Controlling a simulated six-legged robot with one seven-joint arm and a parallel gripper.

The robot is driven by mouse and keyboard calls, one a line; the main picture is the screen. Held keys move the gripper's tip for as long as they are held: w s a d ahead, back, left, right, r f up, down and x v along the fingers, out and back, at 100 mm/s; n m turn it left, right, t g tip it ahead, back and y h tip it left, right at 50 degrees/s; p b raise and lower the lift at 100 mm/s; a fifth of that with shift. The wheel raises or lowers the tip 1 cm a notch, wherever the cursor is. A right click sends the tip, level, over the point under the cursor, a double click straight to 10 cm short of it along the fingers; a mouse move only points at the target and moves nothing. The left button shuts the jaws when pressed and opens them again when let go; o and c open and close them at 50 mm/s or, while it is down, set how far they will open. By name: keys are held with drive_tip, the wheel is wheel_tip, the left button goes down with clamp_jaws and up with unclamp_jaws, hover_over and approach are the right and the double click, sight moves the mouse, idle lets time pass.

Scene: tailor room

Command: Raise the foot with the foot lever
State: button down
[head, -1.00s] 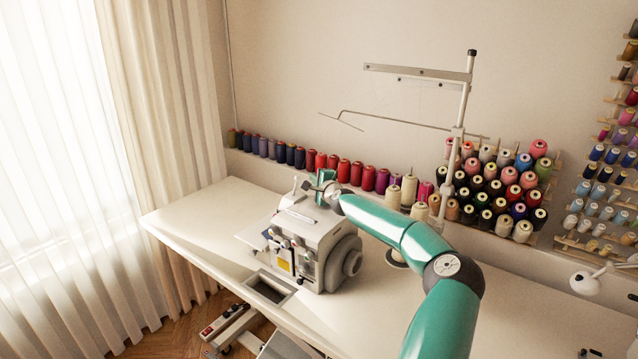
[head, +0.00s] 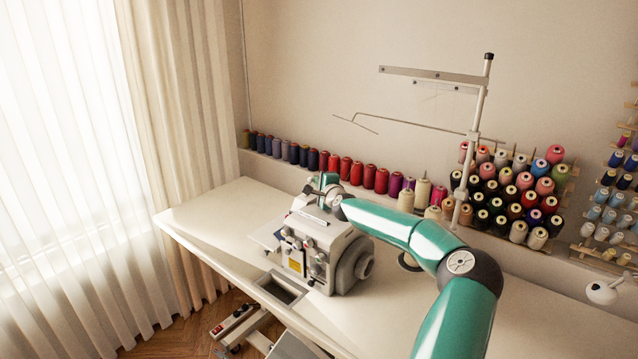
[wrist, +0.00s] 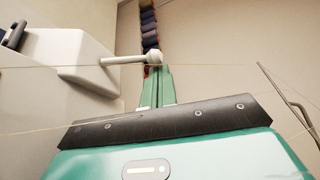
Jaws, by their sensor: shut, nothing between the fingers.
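The white overlock sewing machine (head: 322,248) stands on the table, and part of its white body (wrist: 55,85) fills the left of the wrist view. A metal lever (wrist: 122,61) with a pale rounded end sticks out from the machine there; I take it for the foot lever. My gripper (wrist: 158,72) has its green fingers together and empty, with the tips right by the lever's end. I cannot tell whether they touch. In the head view my gripper (head: 326,182) is behind the top of the machine, and the lever is hard to make out. The presser foot is hidden.
A thread stand (head: 476,140) rises behind the machine, and thin threads cross the wrist view. A row of spools (head: 345,170) lines the wall, with a spool rack (head: 515,195) at right. The table's left part (head: 215,215) is clear.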

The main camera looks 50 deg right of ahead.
sight(310, 179)
drive_tip(key=shift+a+r+n+t, duration=0.15)
drive_tip(key=shift+a+n+t, duration=0.15)
drive_tip(key=shift+n, duration=0.3)
drive_tip(key=shift+a, duration=0.1)
drive_tip(key=shift+a+r, duration=0.25)
drive_tip(key=shift+a, duration=0.4)
drive_tip(key=shift+s+a, duration=0.1)
drive_tip(key=shift+a, duration=0.4)
drive_tip(key=shift+d+r, duration=0.1)
